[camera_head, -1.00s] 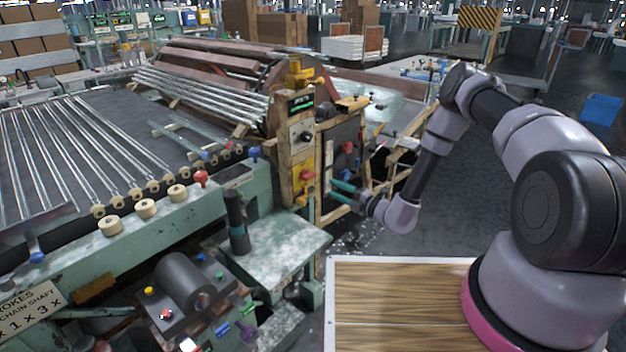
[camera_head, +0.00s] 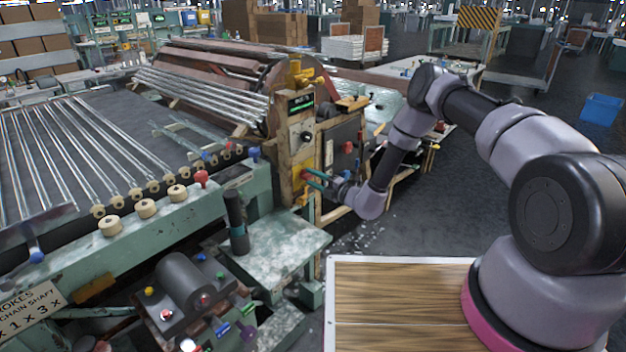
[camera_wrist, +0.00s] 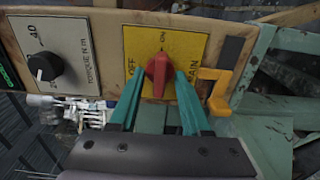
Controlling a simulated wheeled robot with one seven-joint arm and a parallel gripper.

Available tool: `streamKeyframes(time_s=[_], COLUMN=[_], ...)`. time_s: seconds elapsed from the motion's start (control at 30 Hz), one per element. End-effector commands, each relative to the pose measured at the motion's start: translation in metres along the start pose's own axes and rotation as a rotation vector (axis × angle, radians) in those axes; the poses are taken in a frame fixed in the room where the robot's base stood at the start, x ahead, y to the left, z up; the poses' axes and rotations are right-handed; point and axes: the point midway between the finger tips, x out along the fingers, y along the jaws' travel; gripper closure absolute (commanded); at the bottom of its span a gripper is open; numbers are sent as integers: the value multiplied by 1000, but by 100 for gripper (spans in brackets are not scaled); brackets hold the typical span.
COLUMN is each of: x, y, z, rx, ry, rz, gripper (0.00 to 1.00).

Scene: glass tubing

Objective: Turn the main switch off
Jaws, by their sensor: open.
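The main switch is a red knob (camera_wrist: 159,73) on a yellow plate (camera_wrist: 196,45) marked ON, OFF and MAIN. Its narrow end points up toward the ON mark in the wrist view. My gripper (camera_wrist: 159,84), with teal fingers, is open at the knob, one finger on each side. The right finger looks close to the knob; I cannot tell whether it touches. In the head view my gripper (camera_head: 315,178) reaches the front of the wooden control post (camera_head: 285,150) from the right, and its fingers partly cover the switch.
A black torque dial (camera_wrist: 45,66) sits left of the switch plate. A yellow hook-shaped bracket (camera_wrist: 216,88) juts out close to the right finger. A green machine table (camera_head: 275,240) stands below the post. Open floor (camera_head: 450,210) lies to the right.

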Motion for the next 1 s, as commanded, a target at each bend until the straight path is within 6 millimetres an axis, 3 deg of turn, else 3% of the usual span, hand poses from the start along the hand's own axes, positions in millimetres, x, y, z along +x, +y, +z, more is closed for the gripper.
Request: streamKeyframes(time_s=[0.03, 0.13, 0.57, 1.0], x=[0, 0, 0, -1], y=[0, 0, 0, -1], z=[0, 0, 0, 0], rx=[0, 0, -47, -374], ry=[0, 0, 0, 1], rz=[0, 0, 0, -1], gripper=[64, 100, 100, 100])
